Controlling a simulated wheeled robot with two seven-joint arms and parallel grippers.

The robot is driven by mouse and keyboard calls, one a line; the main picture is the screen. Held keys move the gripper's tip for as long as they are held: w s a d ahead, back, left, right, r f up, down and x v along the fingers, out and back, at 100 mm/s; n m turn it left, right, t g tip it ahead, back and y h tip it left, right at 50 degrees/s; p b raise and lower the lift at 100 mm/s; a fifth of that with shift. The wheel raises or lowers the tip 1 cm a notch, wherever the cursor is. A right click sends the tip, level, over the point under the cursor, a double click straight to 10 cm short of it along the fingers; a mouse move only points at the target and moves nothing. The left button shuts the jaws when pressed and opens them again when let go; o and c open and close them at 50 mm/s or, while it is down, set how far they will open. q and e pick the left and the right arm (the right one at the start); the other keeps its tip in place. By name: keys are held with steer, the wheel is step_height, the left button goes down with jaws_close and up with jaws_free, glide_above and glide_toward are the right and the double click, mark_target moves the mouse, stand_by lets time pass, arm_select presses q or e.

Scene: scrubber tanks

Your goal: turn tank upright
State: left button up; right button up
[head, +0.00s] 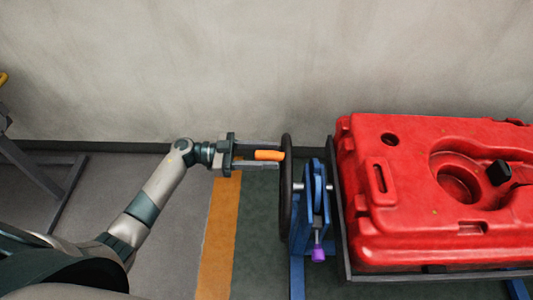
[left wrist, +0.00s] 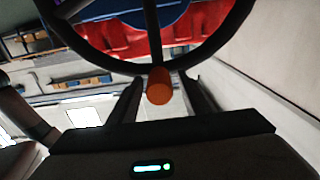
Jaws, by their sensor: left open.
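The red tank (head: 400,235) lies in a dark cradle frame (head: 345,235) at the right of the head view, its broad face with a round recess turned up. A dark handwheel (head: 286,200) stands edge-on at the left of the blue stand (head: 302,232). An orange handle (head: 268,155) sticks out from its rim to the left. My left gripper (head: 279,156) is open, its fingers on either side of the handle. In the left wrist view the handle (left wrist: 159,87) sits between the two fingers, with the wheel rim (left wrist: 108,62) behind. Whether the fingers touch it I cannot tell.
A purple knob (head: 318,254) is low on the blue stand. A grey wall (head: 250,70) runs behind. An orange floor stripe (head: 218,240) lies under my left arm. A grey metal frame (head: 40,170) stands at the far left, with clear floor between.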

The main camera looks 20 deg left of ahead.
arm_select(q)
steer(key=shift+c, duration=0.2)
jaws_close()
